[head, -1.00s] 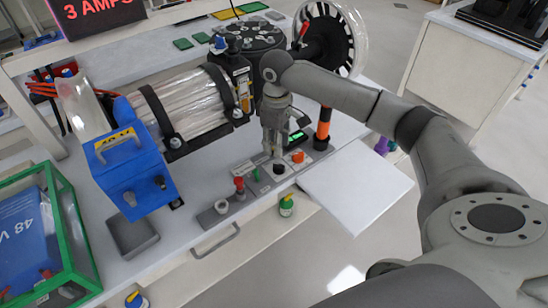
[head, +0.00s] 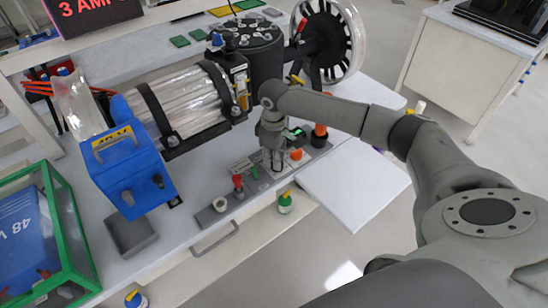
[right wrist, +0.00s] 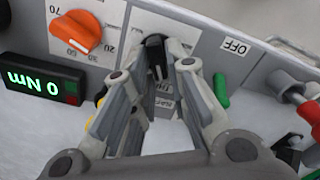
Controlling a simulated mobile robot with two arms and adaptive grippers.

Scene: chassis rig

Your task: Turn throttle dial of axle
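My right gripper (head: 275,165) points straight down over the control panel (head: 222,206) at the table's front edge. In the right wrist view, the gripper (right wrist: 160,52) has its fingers apart, one on each side of a black dial (right wrist: 155,46). I cannot tell whether the fingertips touch it. An upside-down label (right wrist: 162,88) below the dial is partly hidden. In the head view the gripper hides the black dial. An orange dial (right wrist: 82,32) with a number scale sits beside it; it also shows in the head view (head: 296,154). My left gripper is not in view.
A green lever (right wrist: 221,88) and a red-knobbed control (right wrist: 283,84) stand close beside the gripper. A display (right wrist: 38,84) reads 0 Nm. A black-and-orange post (head: 320,134) stands right of the panel. A blue box (head: 130,165) and grey tray (head: 131,233) lie left.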

